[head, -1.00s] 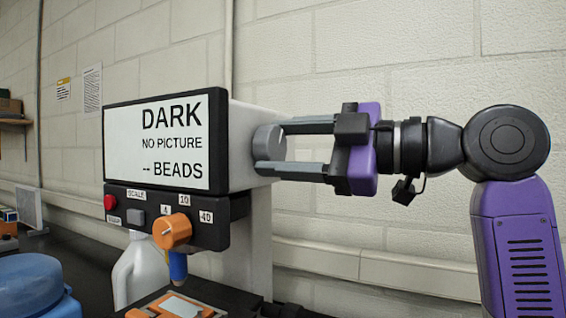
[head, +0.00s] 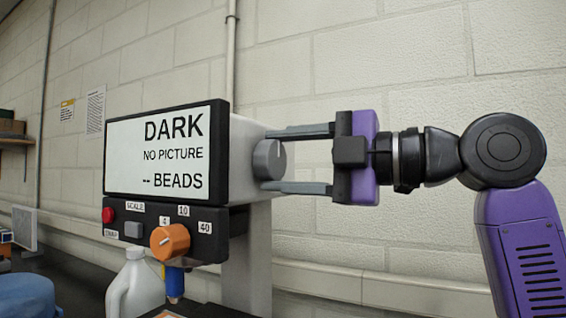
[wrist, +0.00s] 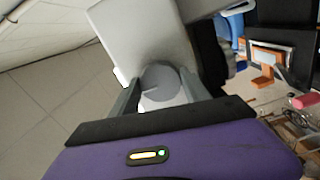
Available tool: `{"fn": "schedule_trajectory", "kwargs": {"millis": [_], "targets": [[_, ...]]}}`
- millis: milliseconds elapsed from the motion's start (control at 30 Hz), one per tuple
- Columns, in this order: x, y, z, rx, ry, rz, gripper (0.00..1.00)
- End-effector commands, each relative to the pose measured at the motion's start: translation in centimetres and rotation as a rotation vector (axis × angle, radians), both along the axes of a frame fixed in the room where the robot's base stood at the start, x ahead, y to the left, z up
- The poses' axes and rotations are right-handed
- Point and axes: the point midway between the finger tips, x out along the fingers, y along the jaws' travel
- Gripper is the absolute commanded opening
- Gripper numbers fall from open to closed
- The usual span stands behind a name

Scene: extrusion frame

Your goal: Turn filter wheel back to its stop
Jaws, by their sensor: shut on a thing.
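The filter wheel (head: 268,160) is a grey round knob with a pale pointer line on the right side of the white instrument housing (head: 247,140). My gripper (head: 282,160) reaches in from the right, with one long grey finger above the wheel and one below it. In the wrist view the wheel (wrist: 159,84) sits between the two fingertips, its line slanted. The jaws are shut on it. The instrument's screen (head: 160,152) reads "DARK", "NO PICTURE" and "-- BEADS".
Below the screen are an orange scale knob (head: 170,242), a red button (head: 108,215) and a grey button (head: 133,230). A white jug (head: 134,285) stands beneath. A block wall (head: 400,60) runs behind my arm. Small items clutter the bench (wrist: 268,80).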

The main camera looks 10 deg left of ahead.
Motion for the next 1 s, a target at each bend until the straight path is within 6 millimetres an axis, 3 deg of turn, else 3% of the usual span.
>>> {"fn": "schedule_trajectory", "kwargs": {"millis": [267, 300, 400, 767, 1000], "targets": [[-0.2, 0.1, -0.1, -0.004, -0.002, 0.004, 0.14], [-0.2, 0.1, -0.1, -0.004, -0.002, 0.004, 0.60], [-0.1, 0.0, -0.1, -0.003, -0.001, 0.003, 0.75], [-0.2, -0.4, -0.1, -0.001, -0.001, 0.000, 0.75], [-1.3, -3.8, -0.1, -0.001, -0.001, -0.003, 0.75]]}}
